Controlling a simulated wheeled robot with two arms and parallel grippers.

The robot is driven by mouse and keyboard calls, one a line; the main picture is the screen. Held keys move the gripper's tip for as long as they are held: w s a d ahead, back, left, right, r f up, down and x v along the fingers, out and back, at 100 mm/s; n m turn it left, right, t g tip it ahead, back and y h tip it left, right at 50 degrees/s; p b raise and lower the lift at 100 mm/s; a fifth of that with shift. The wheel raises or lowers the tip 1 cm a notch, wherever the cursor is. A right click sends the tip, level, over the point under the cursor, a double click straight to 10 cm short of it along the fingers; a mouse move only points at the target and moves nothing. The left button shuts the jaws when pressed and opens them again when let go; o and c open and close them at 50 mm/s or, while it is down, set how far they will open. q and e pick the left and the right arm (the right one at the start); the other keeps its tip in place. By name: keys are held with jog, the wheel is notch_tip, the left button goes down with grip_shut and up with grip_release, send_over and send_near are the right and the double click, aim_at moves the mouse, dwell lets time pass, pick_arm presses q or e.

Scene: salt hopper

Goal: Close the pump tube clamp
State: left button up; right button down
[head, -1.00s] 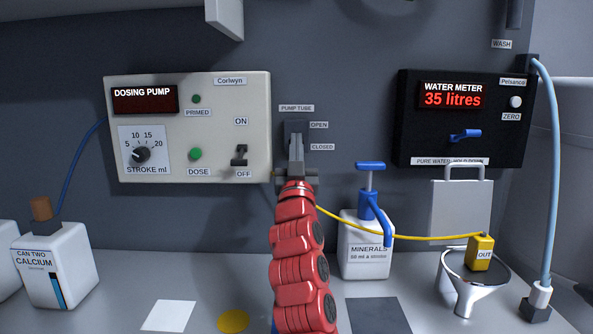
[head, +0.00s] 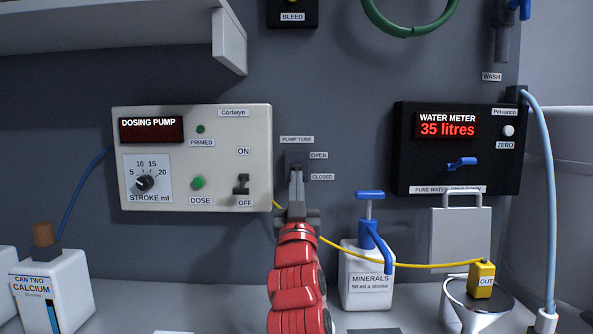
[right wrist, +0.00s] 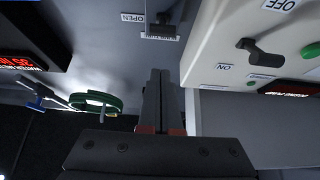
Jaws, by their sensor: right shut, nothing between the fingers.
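The pump tube clamp (head: 296,158) is a small dark block on the back wall, under the PUMP TUBE label and beside the OPEN and CLOSED labels. My right gripper (head: 296,174) comes up from below in front of it, shut and empty. Its fingers cover the clamp's lower part, so I cannot tell the lever's setting or whether they touch. In the right wrist view, turned upside down, the shut fingers (right wrist: 163,75) point towards the dark clamp (right wrist: 163,27) near its OPEN label. My left gripper is not in view.
The cream dosing pump (head: 222,160) juts out just left of the clamp. A yellow tube (head: 400,264) runs right from behind my gripper to the OUT block (head: 482,279). The MINERALS bottle (head: 367,275) stands to the lower right. Bare wall lies between clamp and water meter (head: 456,150).

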jog(key=shift+s+f, duration=1.8)
jog(key=shift+f, duration=0.3)
jog(key=shift+f, duration=0.1)
